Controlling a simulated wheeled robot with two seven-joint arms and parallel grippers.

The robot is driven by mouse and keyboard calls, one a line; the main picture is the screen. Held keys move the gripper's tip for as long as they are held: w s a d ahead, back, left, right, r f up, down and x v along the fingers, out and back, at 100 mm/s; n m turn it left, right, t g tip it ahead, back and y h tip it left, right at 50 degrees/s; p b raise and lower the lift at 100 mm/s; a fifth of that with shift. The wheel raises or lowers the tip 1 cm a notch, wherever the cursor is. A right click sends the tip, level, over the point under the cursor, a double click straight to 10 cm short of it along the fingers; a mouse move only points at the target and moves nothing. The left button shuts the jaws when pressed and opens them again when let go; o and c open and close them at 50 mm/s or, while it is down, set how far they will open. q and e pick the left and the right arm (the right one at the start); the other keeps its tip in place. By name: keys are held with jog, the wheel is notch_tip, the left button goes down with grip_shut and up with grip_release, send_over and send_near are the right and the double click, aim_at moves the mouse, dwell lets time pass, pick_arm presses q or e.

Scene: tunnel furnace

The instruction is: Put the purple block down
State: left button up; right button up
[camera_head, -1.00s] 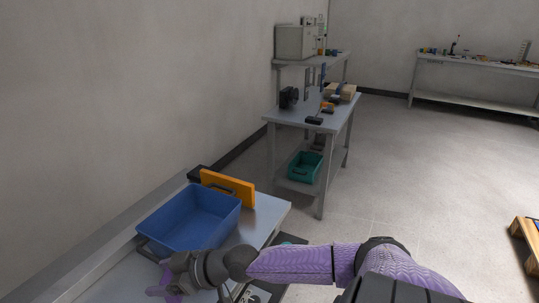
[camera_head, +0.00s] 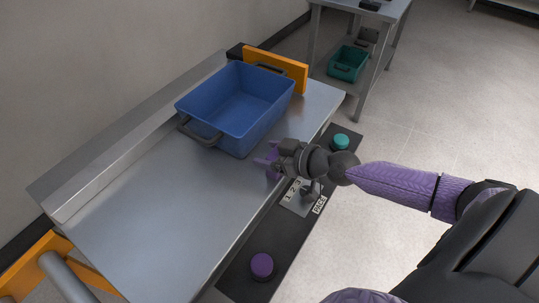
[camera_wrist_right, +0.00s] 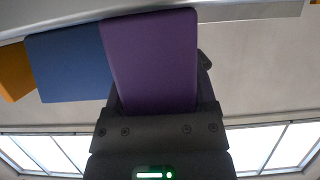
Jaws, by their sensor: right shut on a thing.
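My right gripper (camera_head: 273,160) is shut on the purple block (camera_wrist_right: 150,60), which fills the middle of the right wrist view. In the head view, the block (camera_head: 272,168) shows only as a small purple patch at the jaws, partly hidden by the gripper. The gripper is just to the right of the blue bin (camera_head: 216,129), near the right edge of the grey metal table (camera_head: 150,215). I cannot tell whether the block touches the table. My left gripper is not in view.
A dark panel (camera_head: 300,222) along the table's right edge carries a purple button (camera_head: 262,265) and a teal button (camera_head: 341,142). An orange plate (camera_head: 275,70) stands behind the blue bin. The tabletop in front of the bin is clear. A teal crate (camera_head: 347,63) sits on a farther shelf.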

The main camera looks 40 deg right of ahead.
jog(key=shift+r, duration=0.1)
jog(key=shift+f, duration=0.2)
jog(key=o, duration=1)
jog(key=shift+o, duration=1.1)
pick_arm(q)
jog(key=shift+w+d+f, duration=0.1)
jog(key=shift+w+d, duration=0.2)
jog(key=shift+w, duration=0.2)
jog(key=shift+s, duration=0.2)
pick_arm(e)
jog(key=shift+r, duration=0.1)
